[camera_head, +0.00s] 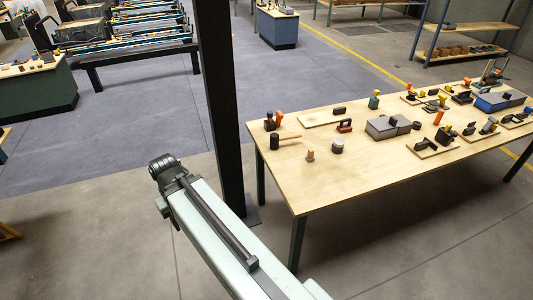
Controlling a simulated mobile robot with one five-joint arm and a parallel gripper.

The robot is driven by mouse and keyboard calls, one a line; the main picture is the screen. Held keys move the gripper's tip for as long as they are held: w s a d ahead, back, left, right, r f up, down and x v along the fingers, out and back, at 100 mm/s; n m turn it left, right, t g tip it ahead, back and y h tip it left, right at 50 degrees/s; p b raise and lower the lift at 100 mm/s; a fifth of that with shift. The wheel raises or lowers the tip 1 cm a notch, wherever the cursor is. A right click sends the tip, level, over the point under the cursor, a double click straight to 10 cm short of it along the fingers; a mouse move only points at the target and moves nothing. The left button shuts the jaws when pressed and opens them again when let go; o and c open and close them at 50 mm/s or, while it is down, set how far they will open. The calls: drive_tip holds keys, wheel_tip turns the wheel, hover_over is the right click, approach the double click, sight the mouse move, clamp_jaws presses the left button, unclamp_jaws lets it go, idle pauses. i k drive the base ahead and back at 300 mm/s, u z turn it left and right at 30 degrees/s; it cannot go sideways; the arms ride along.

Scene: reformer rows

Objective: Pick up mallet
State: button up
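The mallet (275,142) lies near the left end of the wooden worktable, with a dark head and a short pale handle pointing right. It is small in this view, but nothing covers it. My pale arm link comes up from the bottom edge and ends in a dark joint left of the table, apart from the mallet. I cannot make out any gripper fingers.
Small tools, blocks and a grey box (381,130) crowd the table's middle and right. Its near left surface is bare. Grey floor lies open left of the post.

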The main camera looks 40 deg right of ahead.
sight(275, 139)
drive_tip(key=z, duration=0.15)
drive_tip(key=i, duration=1.45)
drive_tip(key=u, duration=0.1)
